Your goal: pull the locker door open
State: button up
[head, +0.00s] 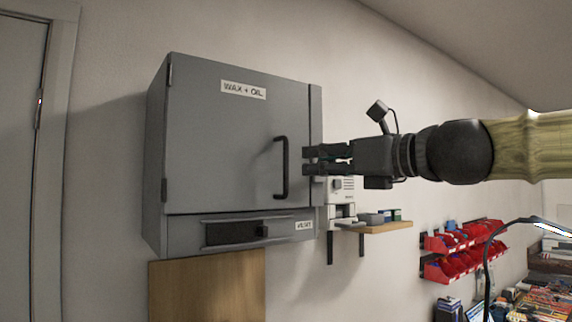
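The grey locker (157,150) hangs on the wall at the left of the head view. Its door (225,150) is closed and carries a "WAX + OIL" label. A black vertical bar handle (286,168) sits near the door's right edge. My gripper (308,160) comes in from the right, with its fingertips just right of the handle at about its height. The fingers look apart, one above the other, with a gap between them. Nothing shows between them. Whether the fingertips touch the locker cannot be told.
Below the door is a drawer section (222,235) with a dark recess. A small wooden shelf (386,227) with a white device (342,190) is behind my gripper. Red bins (460,240) and a cluttered bench stand at lower right. A door frame (55,150) is at left.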

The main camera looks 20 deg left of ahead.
jog(key=p, duration=0.2)
send_over(286, 190)
jog(key=shift+w, duration=0.35)
jog(key=shift+c, duration=0.5)
grip_shut()
jog(key=shift+a, duration=0.1)
